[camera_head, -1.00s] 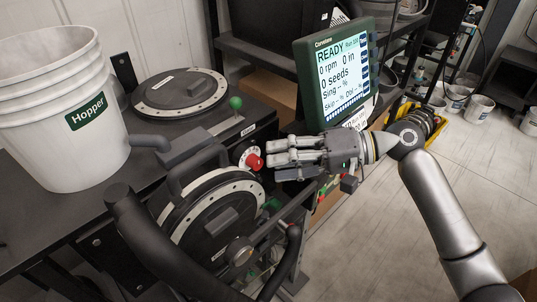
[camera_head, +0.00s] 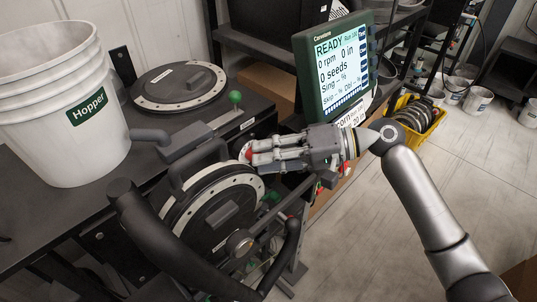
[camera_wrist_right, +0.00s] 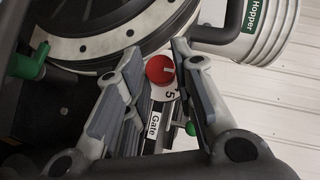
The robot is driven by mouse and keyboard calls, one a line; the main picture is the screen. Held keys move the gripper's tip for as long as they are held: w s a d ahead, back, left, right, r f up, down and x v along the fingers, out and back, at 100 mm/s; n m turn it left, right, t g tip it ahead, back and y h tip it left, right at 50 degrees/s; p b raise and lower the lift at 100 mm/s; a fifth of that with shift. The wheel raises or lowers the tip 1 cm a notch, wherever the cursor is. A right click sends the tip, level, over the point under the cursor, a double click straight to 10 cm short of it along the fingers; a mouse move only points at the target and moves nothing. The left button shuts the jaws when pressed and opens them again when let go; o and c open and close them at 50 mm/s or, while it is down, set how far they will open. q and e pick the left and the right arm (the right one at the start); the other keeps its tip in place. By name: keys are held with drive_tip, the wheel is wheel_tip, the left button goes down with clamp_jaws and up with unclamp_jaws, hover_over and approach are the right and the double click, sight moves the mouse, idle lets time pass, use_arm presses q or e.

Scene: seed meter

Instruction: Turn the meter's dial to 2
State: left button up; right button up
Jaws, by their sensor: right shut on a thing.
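The meter's dial is a small red knob (camera_wrist_right: 159,70) with a white line on it, beside a plate with a "5" and a "Gate" label (camera_wrist_right: 152,127). In the head view the red dial (camera_head: 246,151) shows at my fingertips, mostly hidden by them. The meter (camera_head: 222,195) is a black round housing with a pale ring and a handle. My right gripper (camera_head: 256,154) is shut on the dial, with one finger on each side of it in the wrist view (camera_wrist_right: 157,60). The dial's full scale is hidden. My left gripper is not in view.
A white Hopper bucket (camera_head: 62,110) stands on the dark bench at left. A second round disc housing (camera_head: 178,88) and a green knob (camera_head: 235,98) lie behind. A screen (camera_head: 338,70) reads READY, close behind my right gripper.

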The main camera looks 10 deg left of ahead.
drive_tip(key=shift+s+a+r+n+t+h+p, duration=0.1)
drive_tip(key=shift+r+n+t+h+p, duration=0.1)
drive_tip(key=shift+n+t+h+p, duration=0.6)
drive_tip(key=shift+s+r+n+t+h+p, duration=0.15)
drive_tip(key=shift+n+t+h+p, duration=0.4)
drive_tip(key=shift+h+p, duration=0.4)
drive_tip(key=o, duration=1)
